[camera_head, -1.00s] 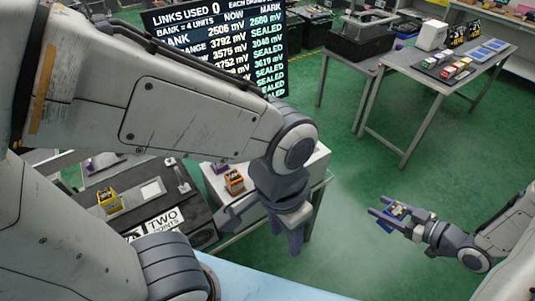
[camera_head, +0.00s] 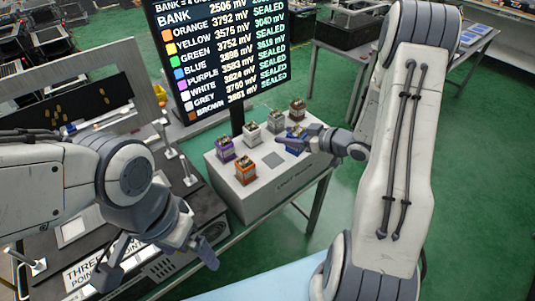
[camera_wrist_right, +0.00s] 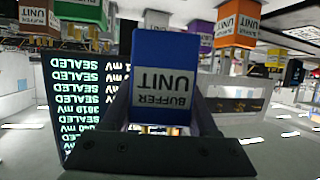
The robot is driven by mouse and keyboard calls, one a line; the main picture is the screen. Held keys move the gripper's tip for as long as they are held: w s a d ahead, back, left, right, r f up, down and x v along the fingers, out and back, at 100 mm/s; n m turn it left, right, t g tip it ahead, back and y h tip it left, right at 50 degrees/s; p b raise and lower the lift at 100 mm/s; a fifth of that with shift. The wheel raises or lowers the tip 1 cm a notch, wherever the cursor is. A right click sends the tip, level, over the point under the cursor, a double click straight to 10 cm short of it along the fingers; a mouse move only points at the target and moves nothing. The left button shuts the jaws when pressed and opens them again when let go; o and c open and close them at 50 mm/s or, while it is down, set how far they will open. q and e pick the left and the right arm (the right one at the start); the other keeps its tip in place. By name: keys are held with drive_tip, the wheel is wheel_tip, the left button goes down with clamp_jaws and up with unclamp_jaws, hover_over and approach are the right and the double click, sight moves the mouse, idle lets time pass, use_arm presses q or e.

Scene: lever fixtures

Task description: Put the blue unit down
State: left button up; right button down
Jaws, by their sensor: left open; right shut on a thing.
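The blue unit (camera_head: 295,133) is between the fingers of my right gripper (camera_head: 301,139), over the right part of the white stand (camera_head: 262,200). In the right wrist view the blue unit (camera_wrist_right: 165,75) shows its "BUFFER UNIT" label upside down, with a finger on each side. I cannot tell whether its base touches the stand top. A dark square spot (camera_head: 273,160) on the stand is bare, to the left of the blue unit. My left gripper (camera_head: 156,262) is open and empty, low over the dark bench at the left.
A tall readout screen (camera_head: 220,55) rises behind.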

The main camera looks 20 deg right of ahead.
drive_tip(key=w+d+r+m+t+h+b, duration=0.1)
drive_tip(key=w+d+r+m+h+b, duration=0.1)
drive_tip(key=d+h, duration=0.15)
drive_tip(key=p, duration=0.1)
hover_over(255, 140)
drive_tip(key=s+d, duration=0.2)
drive_tip(key=s, duration=0.2)
drive_tip(key=shift+m+y, duration=0.3)
drive_tip(key=shift+y, duration=0.05)
wheel_tip(255, 140, down, 6)
drive_tip(key=shift+w+r, duration=0.1)
drive_tip(key=shift+w, duration=0.05)
drive_tip(key=shift+w+a+f, duration=0.25)
drive_tip(key=shift+a+f, duration=0.1)
drive_tip(key=shift+f, duration=0.05)
wheel_tip(255, 140, down, 4)
drive_tip(key=shift+r+p, duration=0.15)
drive_tip(key=shift+p, duration=0.35)
use_arm(q)
drive_tip(key=shift+f, duration=0.9)
drive_tip(key=shift+f, duration=0.1)
use_arm(e)
drive_tip(key=shift+f, duration=0.2)
